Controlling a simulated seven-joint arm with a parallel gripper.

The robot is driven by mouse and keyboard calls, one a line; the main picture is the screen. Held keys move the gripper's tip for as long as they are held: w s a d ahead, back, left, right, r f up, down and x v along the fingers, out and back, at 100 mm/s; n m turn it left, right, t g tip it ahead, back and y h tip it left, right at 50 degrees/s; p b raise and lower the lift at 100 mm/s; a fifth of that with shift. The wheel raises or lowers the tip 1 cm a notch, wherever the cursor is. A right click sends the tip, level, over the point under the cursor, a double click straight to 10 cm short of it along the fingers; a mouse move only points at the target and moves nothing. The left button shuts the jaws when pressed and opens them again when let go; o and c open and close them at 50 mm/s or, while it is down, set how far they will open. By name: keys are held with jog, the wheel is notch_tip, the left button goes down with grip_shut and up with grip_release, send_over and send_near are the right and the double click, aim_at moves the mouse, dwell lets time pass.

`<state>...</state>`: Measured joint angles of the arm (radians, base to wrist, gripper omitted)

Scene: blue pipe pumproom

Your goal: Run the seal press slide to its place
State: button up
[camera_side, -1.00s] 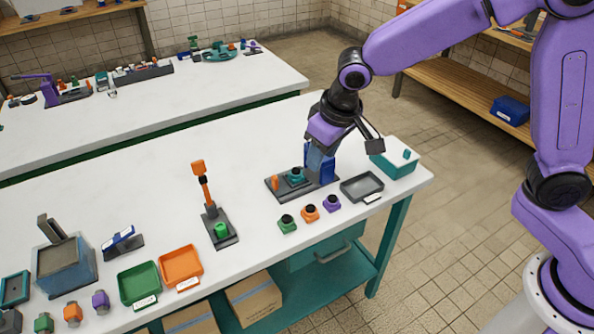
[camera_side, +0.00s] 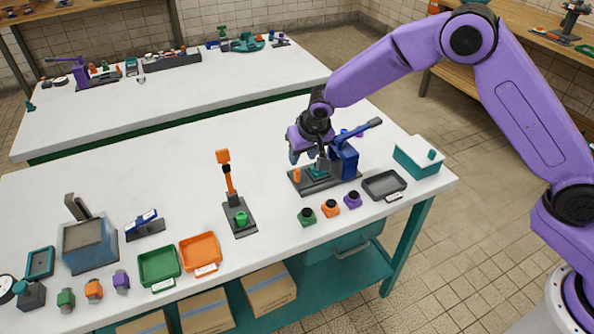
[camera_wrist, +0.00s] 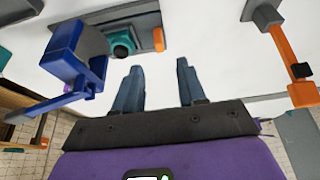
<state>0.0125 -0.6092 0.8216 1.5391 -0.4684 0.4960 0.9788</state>
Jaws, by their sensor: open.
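The seal press has a dark base plate (camera_side: 341,180) with a blue column (camera_side: 345,158) and a blue lever (camera_side: 361,130) slanting up to the right. A teal slide piece (camera_side: 318,173) with a dark round top sits on the base, left of the column. An orange block (camera_side: 297,175) stands at the base's left end. In the wrist view, the column (camera_wrist: 75,65), teal piece (camera_wrist: 121,45) and orange block (camera_wrist: 158,39) lie beyond the fingers. My gripper (camera_wrist: 158,82) is open and empty, behind the press; in the side view it partly hides the slide.
An orange-levered press (camera_side: 231,180) stands to the left; its lever shows in the wrist view (camera_wrist: 285,60). Green, orange and purple pieces (camera_side: 331,208) and a grey tray (camera_side: 385,185) lie in front and right. A teal box (camera_side: 416,158) stands at the right edge.

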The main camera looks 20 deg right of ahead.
aim_at(298, 170)
jog(key=x, duration=0.9)
jog(key=shift+w+f, duration=0.1)
jog(key=shift+f, duration=0.2)
grip_shut()
